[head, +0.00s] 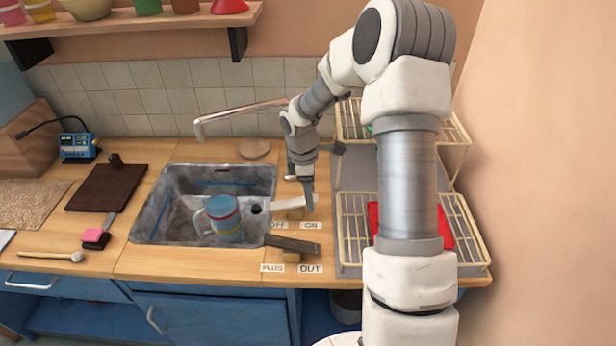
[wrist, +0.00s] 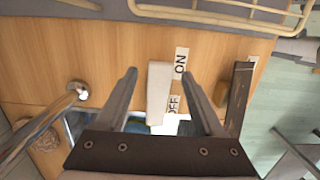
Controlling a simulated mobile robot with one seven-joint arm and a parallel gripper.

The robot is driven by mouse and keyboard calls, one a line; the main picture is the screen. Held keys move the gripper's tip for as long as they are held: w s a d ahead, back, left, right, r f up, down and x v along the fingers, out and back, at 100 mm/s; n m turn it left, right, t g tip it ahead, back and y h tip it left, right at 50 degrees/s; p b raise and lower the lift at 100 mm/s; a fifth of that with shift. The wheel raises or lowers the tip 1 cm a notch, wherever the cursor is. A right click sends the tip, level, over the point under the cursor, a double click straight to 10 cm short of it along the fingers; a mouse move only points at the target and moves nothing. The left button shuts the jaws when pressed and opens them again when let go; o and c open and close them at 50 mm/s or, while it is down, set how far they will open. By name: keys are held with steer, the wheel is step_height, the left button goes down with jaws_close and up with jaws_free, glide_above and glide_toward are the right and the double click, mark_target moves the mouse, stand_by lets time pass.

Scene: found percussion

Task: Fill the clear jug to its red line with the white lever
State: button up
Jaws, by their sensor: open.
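The jug (head: 224,218) stands in the sink, with a pale handle at its left. It shows a blue tint, a red band near the top and a yellow band; its water level is unclear. The white lever (head: 290,204) lies on the counter right of the sink, beside the OFF label (head: 278,225) and ON label (head: 311,225). In the wrist view the white lever (wrist: 159,92) lies between my open fingers, with a gap on each side. My gripper (wrist: 160,80) is above the lever; its fingertips are partly hidden in the head view (head: 308,194).
The tap spout (head: 240,113) reaches over the sink (head: 160,210). A dark lever (head: 292,244) sits by the PLUG and OUT labels. A wire rack (head: 352,255) with a red item stands at the right. A mallet (head: 50,256) lies at the left.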

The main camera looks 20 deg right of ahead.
mark_target(303, 202)
step_height(303, 202, up, 17)
steer(key=a, duration=0.1)
steer(key=shift+w+a+p, duration=0.35)
steer(key=shift+a+p, duration=0.05)
steer(key=shift+p, duration=0.05)
steer(key=s+a+r+m+t, duration=0.1)
steer(key=s+a+r+m, duration=0.1)
steer(key=s+r+m, duration=0.35)
steer(key=s+a+r+m+t, duration=0.2)
steer(key=s+a+r, duration=0.1)
steer(key=s+r, duration=0.55)
steer(key=s+a+f+m+t, duration=0.1)
steer(key=s+f+m, duration=0.1)
steer(key=s, duration=0.3)
steer(key=s+a+f+m+t+y, duration=0.1)
steer(key=s+f+m+t, duration=0.1)
steer(key=s+m, duration=0.2)
steer(key=shift+s+a, duration=0.2)
steer(key=shift+s, duration=1)
